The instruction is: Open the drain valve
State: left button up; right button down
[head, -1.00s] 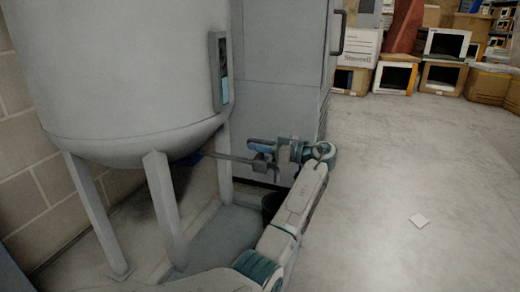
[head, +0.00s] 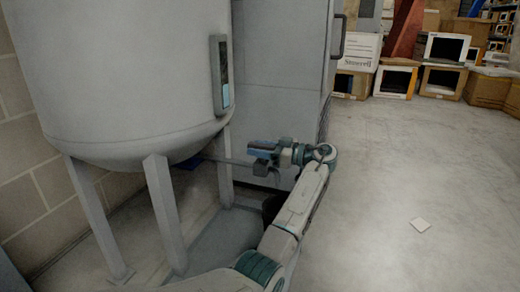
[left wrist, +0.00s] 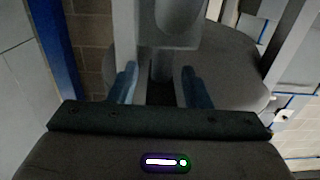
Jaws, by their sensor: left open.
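A large grey tank (head: 125,80) stands on legs at the left of the head view. My right gripper is not in view.
A tall grey cabinet (head: 280,75) stands close behind the gripper. A tank leg (head: 165,210) is left of it. Boxes (head: 395,80) are stacked at the back right.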

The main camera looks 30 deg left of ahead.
pick_arm(q)
jog(key=p+v, duration=0.4)
jog(key=v, duration=0.6)
jog(key=shift+d, duration=0.4)
jog(key=shift+w+a, duration=0.1)
jog(key=shift+w, duration=0.05)
